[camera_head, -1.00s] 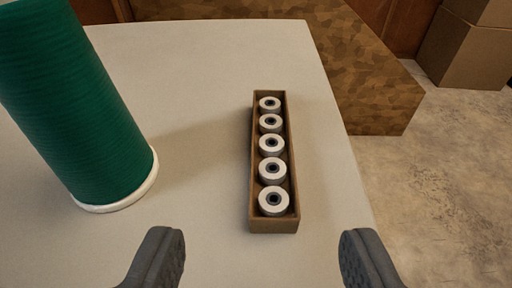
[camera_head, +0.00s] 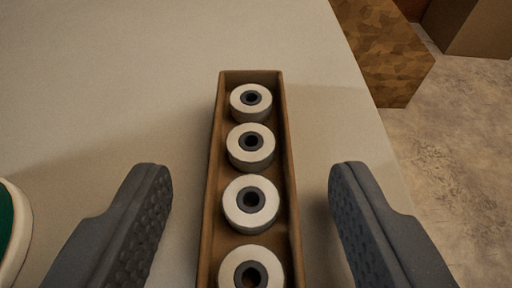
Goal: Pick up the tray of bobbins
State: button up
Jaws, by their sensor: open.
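The tray of bobbins (camera_head: 291,200) is a narrow brown box on the pale table, its long side running away from me. Several white bobbins (camera_head: 251,203) with dark centres stand in a single row inside it. The tray's near end is cut off by the bottom of the view. My gripper (camera_head: 248,172) is open, with one dark grey textured finger on each side of the tray. A gap shows between each finger and the tray walls. I cannot tell how high the fingertips are above the table.
A green thread spool with a white base (camera_head: 12,240) shows at the left edge. Brown boxes (camera_head: 385,50) stand beyond, on the floor (camera_head: 460,130).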

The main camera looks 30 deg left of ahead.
jog(key=shift+w+f, duration=0.1)
jog(key=c, duration=1)
jog(key=shift+c, duration=0.2)
